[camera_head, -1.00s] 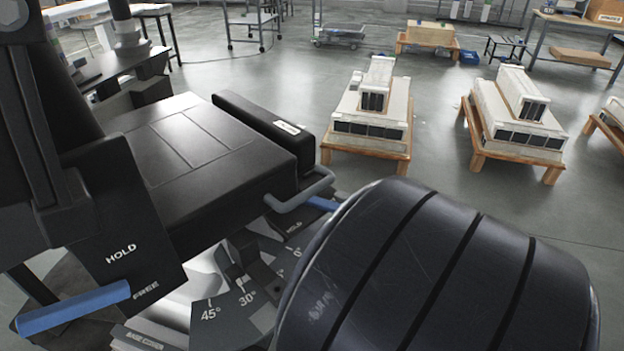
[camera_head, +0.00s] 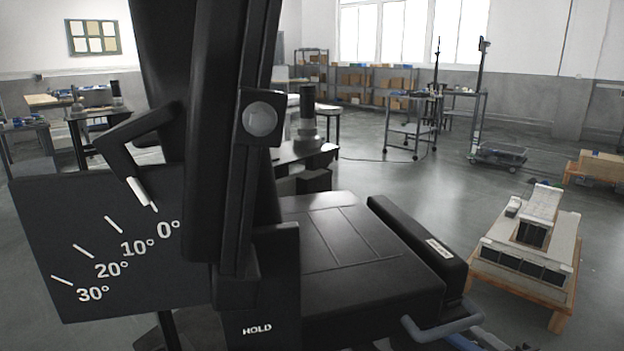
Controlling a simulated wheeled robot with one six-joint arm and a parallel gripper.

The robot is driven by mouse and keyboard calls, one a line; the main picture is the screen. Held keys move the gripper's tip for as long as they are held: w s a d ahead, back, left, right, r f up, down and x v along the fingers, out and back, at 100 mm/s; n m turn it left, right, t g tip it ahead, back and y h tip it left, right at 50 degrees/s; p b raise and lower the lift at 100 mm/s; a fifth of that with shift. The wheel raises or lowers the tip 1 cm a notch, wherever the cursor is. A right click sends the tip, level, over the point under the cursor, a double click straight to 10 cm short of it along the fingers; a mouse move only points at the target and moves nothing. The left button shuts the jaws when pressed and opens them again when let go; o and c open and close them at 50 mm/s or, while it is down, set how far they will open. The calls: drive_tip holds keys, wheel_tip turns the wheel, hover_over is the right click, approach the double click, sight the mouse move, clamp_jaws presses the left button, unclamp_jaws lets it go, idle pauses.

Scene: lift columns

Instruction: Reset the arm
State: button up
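My gripper is not in view, and I cannot make out any part of my arm for certain. A tall black upright (camera_head: 225,140) with a round grey knob (camera_head: 261,118) stands close in front, left of the middle. A dark scale plate (camera_head: 100,250) to its left is marked 0°, 10°, 20° and 30°, with a white pointer (camera_head: 138,190) near the 0° mark. A black panel marked HOLD (camera_head: 262,300) is at the bottom. To its right is a flat black seat-like block (camera_head: 350,245) with a black side bar (camera_head: 418,246) and a grey handle (camera_head: 440,326).
A wooden pallet (camera_head: 545,312) bearing a pale block-shaped unit (camera_head: 530,255) stands at the right. A wheeled metal table (camera_head: 412,128) and shelves with boxes (camera_head: 375,85) are farther back. Open grey floor (camera_head: 400,180) lies between them.

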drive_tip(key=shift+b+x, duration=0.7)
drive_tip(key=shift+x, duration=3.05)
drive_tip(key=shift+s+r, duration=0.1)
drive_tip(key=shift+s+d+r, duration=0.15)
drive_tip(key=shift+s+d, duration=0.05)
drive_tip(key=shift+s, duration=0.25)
drive_tip(key=p, duration=0.2)
approach(457, 330)
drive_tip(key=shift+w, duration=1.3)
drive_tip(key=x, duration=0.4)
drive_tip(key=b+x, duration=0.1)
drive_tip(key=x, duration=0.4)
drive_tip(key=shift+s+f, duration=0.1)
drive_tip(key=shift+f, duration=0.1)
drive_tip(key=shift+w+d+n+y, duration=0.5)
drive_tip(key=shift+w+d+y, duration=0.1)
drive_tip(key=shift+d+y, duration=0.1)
